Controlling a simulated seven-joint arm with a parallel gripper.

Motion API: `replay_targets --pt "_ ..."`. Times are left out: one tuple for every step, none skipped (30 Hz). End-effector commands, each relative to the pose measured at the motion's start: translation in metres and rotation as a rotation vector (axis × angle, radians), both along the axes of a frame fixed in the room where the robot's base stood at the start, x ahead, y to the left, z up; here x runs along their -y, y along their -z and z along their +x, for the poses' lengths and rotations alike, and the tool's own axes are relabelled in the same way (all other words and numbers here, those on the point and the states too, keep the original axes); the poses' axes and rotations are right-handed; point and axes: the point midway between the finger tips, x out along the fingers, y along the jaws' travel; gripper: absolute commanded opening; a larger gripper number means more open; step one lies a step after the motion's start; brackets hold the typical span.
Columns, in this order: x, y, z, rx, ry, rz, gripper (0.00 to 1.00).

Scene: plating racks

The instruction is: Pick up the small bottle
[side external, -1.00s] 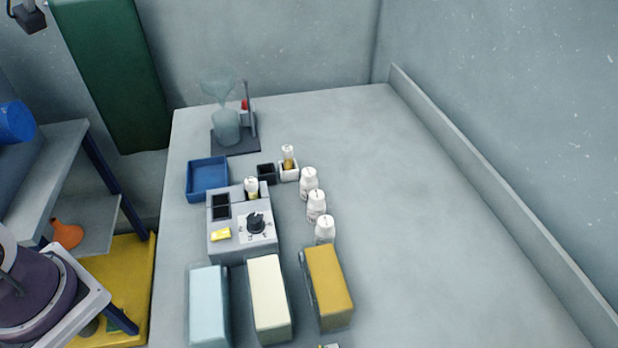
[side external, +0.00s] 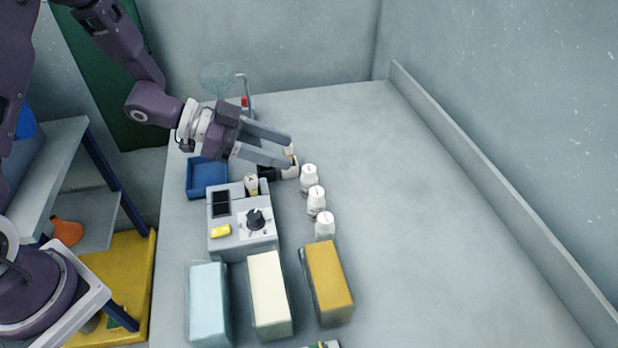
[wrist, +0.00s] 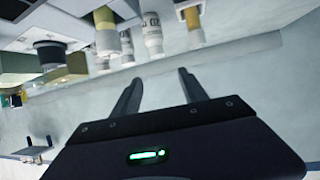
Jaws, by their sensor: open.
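One small bottle (side external: 289,150) with a white top stands in a white holder (side external: 290,172), partly hidden by my gripper. Another small bottle (side external: 251,184), white-capped with a yellowish body, stands in the grey device (side external: 228,246). My gripper (side external: 289,152) is open, its fingertips around or just above the bottle in the white holder in the side view; I cannot tell the exact depth. In the wrist view my gripper (wrist: 160,77) is open with nothing between the fingers. Yellow and white bottles appear beyond the fingertips there; which is which is unclear.
Three white bottles (side external: 309,178) stand in a row right of the device. A black holder (side external: 266,173) sits beside the white one. A blue tray (side external: 205,178), a stand with glassware (side external: 217,78) and light-blue, cream and ochre blocks (side external: 329,283) are nearby. The table's right side is clear.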

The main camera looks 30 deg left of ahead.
Motion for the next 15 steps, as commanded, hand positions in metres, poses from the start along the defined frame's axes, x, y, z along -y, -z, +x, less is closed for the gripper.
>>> replay_targets --pt "0.001 0.013 -0.001 -0.005 0.002 -0.002 0.51" --pt "0.001 0.017 0.0 -0.003 0.001 -0.002 0.51" --pt "0.002 0.022 0.001 0.0 0.003 0.0 0.51" --pt "0.004 0.024 0.002 0.001 0.004 0.001 0.51" --pt "0.006 0.026 0.004 0.003 0.004 0.001 0.51" --pt "0.01 0.028 0.006 0.004 0.004 0.002 0.51" --pt "0.014 0.031 0.008 0.005 0.006 0.002 0.51" --pt "0.017 0.033 0.01 0.003 0.005 0.002 0.51" --pt "0.021 0.037 0.013 0.005 0.006 0.002 0.51" --pt "0.025 0.04 0.016 0.003 0.006 0.002 0.51" --pt "0.029 0.044 0.019 0.003 0.005 0.002 0.51" --pt "0.035 0.049 0.022 0.003 0.006 0.002 0.51" --pt "0.039 0.052 0.025 0.003 0.005 0.002 0.51" --pt "0.043 0.053 0.028 0.005 0.006 0.002 0.51" --pt "0.046 0.056 0.031 0.005 0.006 0.002 0.51"
